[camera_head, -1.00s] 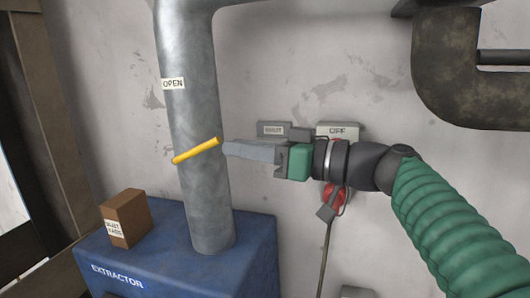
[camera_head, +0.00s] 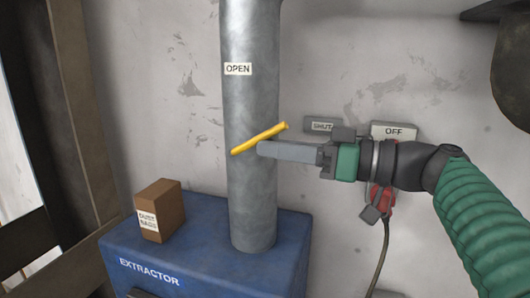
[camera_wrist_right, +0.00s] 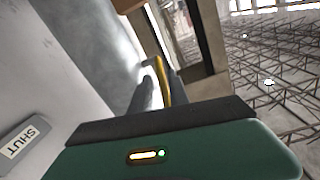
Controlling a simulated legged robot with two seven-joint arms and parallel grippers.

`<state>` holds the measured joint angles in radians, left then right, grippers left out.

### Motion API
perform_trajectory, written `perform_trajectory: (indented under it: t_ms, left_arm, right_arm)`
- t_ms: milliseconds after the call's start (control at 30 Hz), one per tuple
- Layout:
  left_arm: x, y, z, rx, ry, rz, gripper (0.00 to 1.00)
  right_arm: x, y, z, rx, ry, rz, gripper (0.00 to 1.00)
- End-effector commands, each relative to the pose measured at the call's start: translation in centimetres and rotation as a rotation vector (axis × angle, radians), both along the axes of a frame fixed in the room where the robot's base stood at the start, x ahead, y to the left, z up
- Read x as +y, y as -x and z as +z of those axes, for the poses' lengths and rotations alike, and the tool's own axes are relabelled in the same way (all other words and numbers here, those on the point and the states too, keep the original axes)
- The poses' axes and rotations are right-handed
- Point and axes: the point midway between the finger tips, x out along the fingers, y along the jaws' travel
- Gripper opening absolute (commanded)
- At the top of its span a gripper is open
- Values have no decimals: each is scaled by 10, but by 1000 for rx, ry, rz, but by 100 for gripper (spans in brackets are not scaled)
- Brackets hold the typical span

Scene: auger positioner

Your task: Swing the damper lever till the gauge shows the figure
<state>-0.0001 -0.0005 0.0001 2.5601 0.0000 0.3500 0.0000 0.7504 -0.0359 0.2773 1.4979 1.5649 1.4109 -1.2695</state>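The yellow damper lever (camera_head: 260,138) crosses the grey pipe (camera_head: 252,190) and slopes up to the right, below the OPEN label (camera_head: 238,69). My right gripper (camera_head: 262,150) comes in from the right, its fingers just under the lever's right end in the head view. In the right wrist view the lever (camera_wrist_right: 162,80) shows between the two fingers of the right gripper (camera_wrist_right: 160,90), close to the right one. The fingers are apart; I cannot tell whether they touch it. No gauge can be made out. My left gripper is not in view.
A brown box (camera_head: 162,210) stands on the blue extractor (camera_head: 205,262) left of the pipe. A SHUT label (camera_head: 322,126) and an OFF label (camera_head: 394,132) are on the wall behind my right gripper. A red fitting (camera_head: 383,198) with a cable hangs below.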

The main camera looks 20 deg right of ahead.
Motion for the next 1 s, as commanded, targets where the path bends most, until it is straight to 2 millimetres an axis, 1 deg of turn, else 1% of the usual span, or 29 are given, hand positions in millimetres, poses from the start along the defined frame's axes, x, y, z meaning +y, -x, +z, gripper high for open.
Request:
perform_trajectory:
  t_ms: [33,200,300,400,500,633,833,867,967,1000]
  left_arm:
    - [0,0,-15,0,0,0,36]
    - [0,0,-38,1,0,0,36]
    - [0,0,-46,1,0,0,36]
    - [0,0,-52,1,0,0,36]
    - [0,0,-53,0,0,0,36]
    - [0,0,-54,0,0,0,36]
    - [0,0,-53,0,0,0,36]
    - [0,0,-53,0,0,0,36]
    - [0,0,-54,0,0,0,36]
    - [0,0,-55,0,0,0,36]
  right_arm:
    - [-11,6,-8,-3,2,-4,22]
    - [-52,36,-10,0,4,0,22]
    - [-75,53,-9,1,4,2,22]
    - [-94,67,-7,1,5,5,22]
    - [-107,76,-5,3,2,7,22]
    - [-113,80,-4,3,4,9,22]
    - [-113,81,-3,3,3,11,22]
    - [-113,81,-3,3,3,11,20]
    - [-114,78,-7,18,-3,6,7]
    - [-114,75,-12,37,-9,0,2]
